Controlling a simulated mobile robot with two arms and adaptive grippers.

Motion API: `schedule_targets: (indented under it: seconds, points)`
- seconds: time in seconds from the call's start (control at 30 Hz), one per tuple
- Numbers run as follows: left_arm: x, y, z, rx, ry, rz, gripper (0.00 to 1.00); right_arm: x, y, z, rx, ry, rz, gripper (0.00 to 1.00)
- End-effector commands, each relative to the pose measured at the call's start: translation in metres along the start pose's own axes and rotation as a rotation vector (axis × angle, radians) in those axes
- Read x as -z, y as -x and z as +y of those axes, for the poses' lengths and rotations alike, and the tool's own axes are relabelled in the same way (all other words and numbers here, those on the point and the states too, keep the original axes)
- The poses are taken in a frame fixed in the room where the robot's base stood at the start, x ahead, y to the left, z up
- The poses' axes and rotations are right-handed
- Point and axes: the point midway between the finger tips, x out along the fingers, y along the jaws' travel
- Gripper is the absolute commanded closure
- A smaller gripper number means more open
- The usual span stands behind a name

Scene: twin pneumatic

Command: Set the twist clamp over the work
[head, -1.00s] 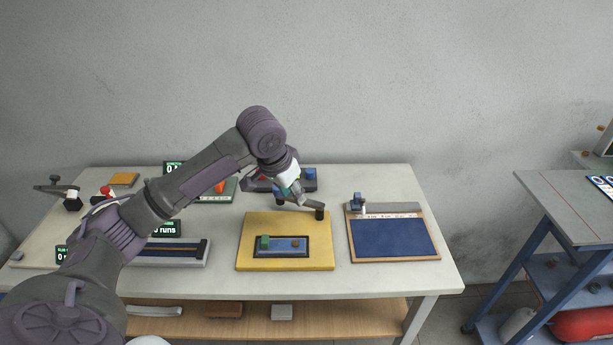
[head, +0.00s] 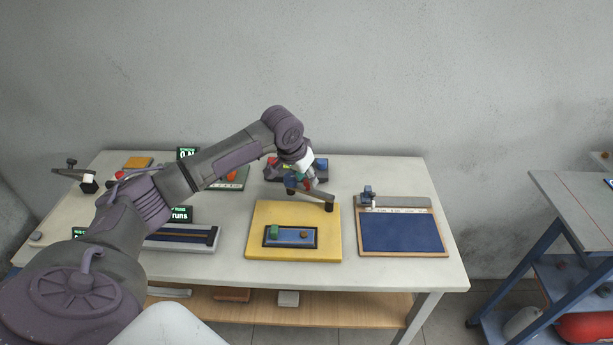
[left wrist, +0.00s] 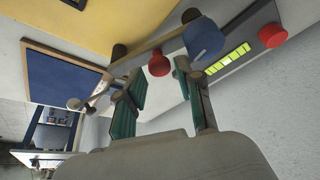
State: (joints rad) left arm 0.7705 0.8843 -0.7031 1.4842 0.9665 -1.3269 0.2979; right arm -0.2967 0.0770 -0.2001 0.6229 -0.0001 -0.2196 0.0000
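The twist clamp (head: 318,193) is a grey bar along the back edge of a yellow base (head: 256,222). A dark post (left wrist: 118,50) stands at one end and a blue cylinder (left wrist: 203,38) near the other. A red knob (left wrist: 158,64) shows at the bar's middle in the left wrist view. The work, a blue block (head: 291,237) in a dark frame, sits on the base in front of the bar, which is not over it. My left gripper (head: 305,179) is at the bar; in the left wrist view its teal fingers (left wrist: 152,82) are apart, with the knob between or just beyond their tips. Contact cannot be told.
A grey device with a red button (left wrist: 272,35) stands behind the clamp. A blue panel board (head: 402,230) lies right of the base, and a dark-slotted fixture (head: 180,238) lies left. My left arm crosses over the left side of the table.

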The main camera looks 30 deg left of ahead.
Motion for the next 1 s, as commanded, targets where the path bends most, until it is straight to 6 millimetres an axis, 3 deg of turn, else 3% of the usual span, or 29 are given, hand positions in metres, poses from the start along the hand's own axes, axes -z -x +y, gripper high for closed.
schedule_targets:
  seconds: [0.17,0.43,0.67,1.0]
  points:
    - [-0.0003,-0.0112,0.0002,0.0,0.0,-0.001,0.64,0.0002,0.0019,0.0011,-0.001,0.001,0.0,0.6]
    - [-0.0004,-0.0123,0.0001,0.001,-0.001,0.0,0.64,-0.0021,0.0017,0.003,-0.003,0.002,-0.003,0.6]
    - [-0.0004,-0.0121,0.0,0.001,-0.001,0.0,1.0,-0.0053,0.0019,0.003,-0.003,0.002,-0.008,0.6]
    - [0.0009,-0.0123,0.0008,0.002,0.002,0.0,1.0,-0.0056,0.0022,0.0029,-0.003,0.002,-0.009,0.6]
